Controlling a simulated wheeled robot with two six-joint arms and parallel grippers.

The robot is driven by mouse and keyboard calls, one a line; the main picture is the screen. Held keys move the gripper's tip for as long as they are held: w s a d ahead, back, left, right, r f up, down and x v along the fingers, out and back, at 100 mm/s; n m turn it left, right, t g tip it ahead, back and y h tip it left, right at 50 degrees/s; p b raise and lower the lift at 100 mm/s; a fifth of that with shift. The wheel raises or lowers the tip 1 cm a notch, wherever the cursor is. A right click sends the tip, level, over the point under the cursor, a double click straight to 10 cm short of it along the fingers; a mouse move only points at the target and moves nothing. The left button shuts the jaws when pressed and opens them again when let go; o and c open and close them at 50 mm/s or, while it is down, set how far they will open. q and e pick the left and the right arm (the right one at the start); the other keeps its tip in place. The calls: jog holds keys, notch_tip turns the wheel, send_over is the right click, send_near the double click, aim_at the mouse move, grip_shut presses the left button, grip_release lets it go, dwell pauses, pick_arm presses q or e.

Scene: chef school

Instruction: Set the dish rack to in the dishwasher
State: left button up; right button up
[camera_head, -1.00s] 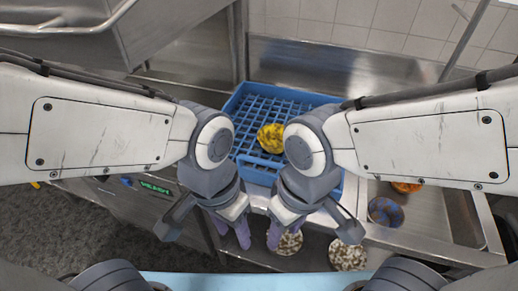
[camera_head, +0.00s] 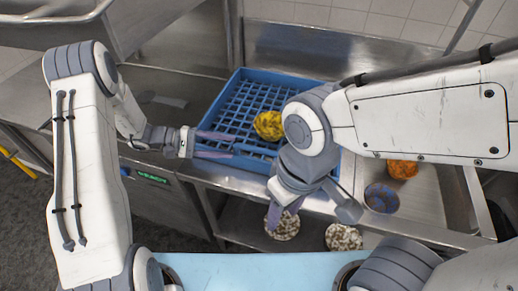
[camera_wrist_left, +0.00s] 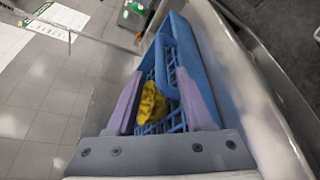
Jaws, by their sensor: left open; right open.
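The blue dish rack (camera_head: 212,118) sits on the steel counter in the middle of the head view, with a yellow piece (camera_head: 268,125) in it. My left gripper (camera_head: 232,145) is open at the rack's near left wall. In the left wrist view its purple fingers (camera_wrist_left: 162,100) are spread with part of the rack (camera_wrist_left: 175,60) between them; I cannot tell if they touch. My right gripper (camera_head: 284,218) is open, pointing down in front of the rack's near side; its arm hides the rack's right part. A steel machine with a green display (camera_head: 152,177), apparently the dishwasher, is at the left.
A steel hood with a bar handle (camera_head: 60,22) is at the upper left. A steel sink at the right holds a blue patterned bowl (camera_head: 382,198) and an orange item (camera_head: 402,169). Two speckled plates (camera_head: 343,237) lie on the lower shelf. The counter left of the rack is clear.

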aim_at(253, 150)
pick_arm(q)
jog(key=p+x, duration=0.3)
jog(key=x, duration=0.6)
jog(key=shift+d+p, duration=0.15)
jog(key=shift+p, duration=0.25)
jog(key=shift+d+f, duration=0.15)
jog(key=shift+d, duration=0.35)
grip_shut()
dwell(0.5)
